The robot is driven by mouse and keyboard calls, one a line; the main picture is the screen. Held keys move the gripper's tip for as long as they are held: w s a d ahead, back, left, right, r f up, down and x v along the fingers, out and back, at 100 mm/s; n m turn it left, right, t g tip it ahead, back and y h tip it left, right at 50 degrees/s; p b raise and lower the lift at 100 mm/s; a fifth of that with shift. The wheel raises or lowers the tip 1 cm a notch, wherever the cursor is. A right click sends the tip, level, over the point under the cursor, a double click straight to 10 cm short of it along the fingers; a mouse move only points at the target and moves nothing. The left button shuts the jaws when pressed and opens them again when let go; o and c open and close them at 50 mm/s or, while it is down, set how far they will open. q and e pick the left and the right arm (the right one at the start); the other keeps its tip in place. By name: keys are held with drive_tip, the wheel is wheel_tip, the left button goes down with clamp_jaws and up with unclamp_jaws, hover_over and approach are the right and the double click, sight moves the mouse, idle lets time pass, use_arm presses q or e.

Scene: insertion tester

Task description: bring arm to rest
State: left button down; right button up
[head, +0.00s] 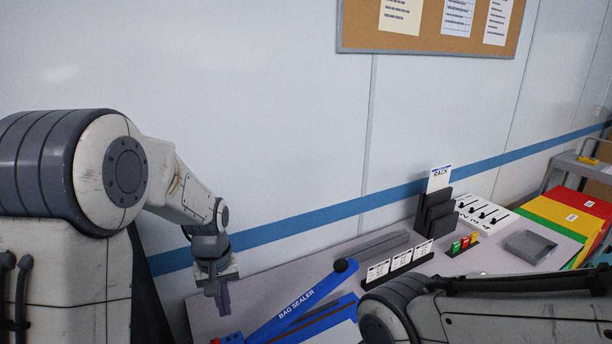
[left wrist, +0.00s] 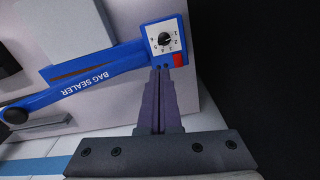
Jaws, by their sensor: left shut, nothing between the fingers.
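My left gripper (head: 222,298) hangs fingers down at the left end of the table, beside the blue bag sealer. In the left wrist view the fingers of the left gripper (left wrist: 160,100) lie together with nothing between them. My right arm crosses the lower right of the head view, and its gripper is out of the frame.
The bag sealer (head: 296,308) has a long blue lever with a black knob; its dial (left wrist: 165,38) and red switch show in the left wrist view. Behind stand white cards (head: 401,258), a black rack (head: 434,215) and a grey tray (head: 530,246). Coloured boards (head: 565,215) lie at right.

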use_arm(q)
drive_tip(key=s+d+r+m, duration=0.45)
drive_tip(key=s+d, duration=0.35)
drive_tip(key=d, duration=0.2)
drive_tip(key=s+d+m, duration=0.3)
drive_tip(key=s, duration=0.4)
drive_tip(key=s+d+m+h, duration=0.1)
drive_tip(key=s+d+m, duration=0.2)
drive_tip(key=s, duration=0.5)
drive_tip(key=shift+s+r+m, duration=0.2)
drive_tip(key=shift+r+m, duration=0.25)
drive_tip(key=shift+m, duration=0.2)
